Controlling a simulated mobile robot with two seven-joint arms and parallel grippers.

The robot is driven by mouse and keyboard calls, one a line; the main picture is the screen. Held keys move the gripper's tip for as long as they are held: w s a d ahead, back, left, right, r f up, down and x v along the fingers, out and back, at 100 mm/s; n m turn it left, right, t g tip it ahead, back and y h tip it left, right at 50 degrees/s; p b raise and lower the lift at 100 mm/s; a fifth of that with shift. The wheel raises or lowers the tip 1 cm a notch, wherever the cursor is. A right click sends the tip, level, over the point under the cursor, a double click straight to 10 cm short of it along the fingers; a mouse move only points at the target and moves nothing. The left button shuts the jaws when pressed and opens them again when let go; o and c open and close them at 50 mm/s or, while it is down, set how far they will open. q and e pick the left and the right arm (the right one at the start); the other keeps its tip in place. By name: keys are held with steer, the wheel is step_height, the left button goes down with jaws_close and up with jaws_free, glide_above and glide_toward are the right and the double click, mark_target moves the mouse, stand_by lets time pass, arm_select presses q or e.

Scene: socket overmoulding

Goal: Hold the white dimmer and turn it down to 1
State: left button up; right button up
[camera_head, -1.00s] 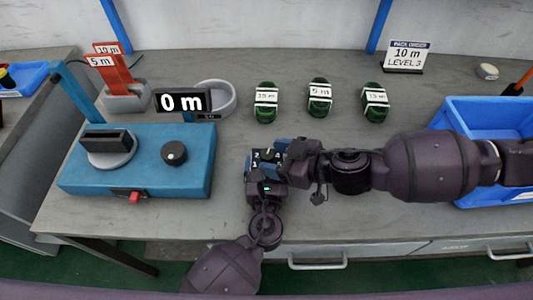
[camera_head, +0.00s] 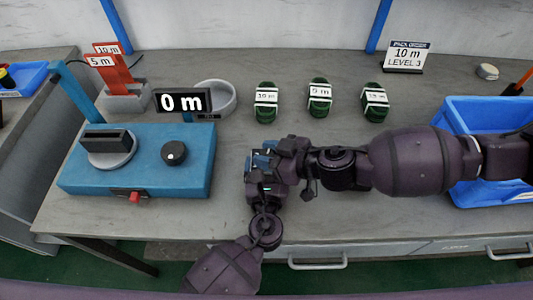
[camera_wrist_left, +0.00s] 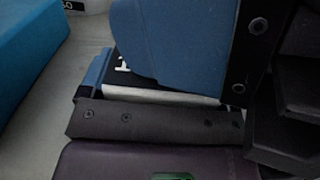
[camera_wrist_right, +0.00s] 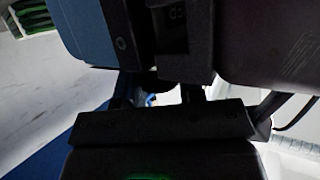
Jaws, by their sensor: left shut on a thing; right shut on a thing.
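My left gripper is shut on the dimmer from the front. My right gripper is shut on it from the right side. The dial and its pointer cannot be read.
A blue machine (camera_head: 195,180) with a black knob and a "0 m" display (camera_head: 183,103) stands at left. Several green coils (camera_head: 319,97) lie behind the grippers. The table between coils and crate is clear.

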arm_select(q)
steer(key=shift+w+r, duration=0.1)
arm_select(e)
steer(key=shift+s+a+n+g, duration=0.15)
steer(key=shift+s+n+g, duration=0.15)
steer(key=shift+n+g+y, duration=0.5)
steer(key=shift+n+g, duration=0.3)
arm_select(q)
steer(key=shift+d+r, duration=0.1)
arm_select(e)
steer(key=n+g, duration=0.4)
steer(key=g, duration=0.1)
steer(key=shift+a+y, duration=0.1)
steer(key=shift+y, duration=0.2)
steer(key=n+g+h, duration=0.1)
steer(key=n+g, duration=0.2)
steer(key=n+g+h, duration=0.1)
steer(key=n+g, duration=0.2)
steer(key=g, duration=0.1)
steer(key=shift+n+h, duration=0.3)
steer(key=shift+n, duration=0.1)
steer(key=n+g+h, duration=0.4)
steer(key=n+h, duration=0.1)
steer(key=n, duration=0.1)
steer(key=shift+h, duration=0.4)
steer(key=n+g+h, duration=0.1)
steer(key=n+h, duration=0.5)
steer(key=shift+h, duration=0.4)
arm_select(q)
steer(key=shift+d, duration=0.1)
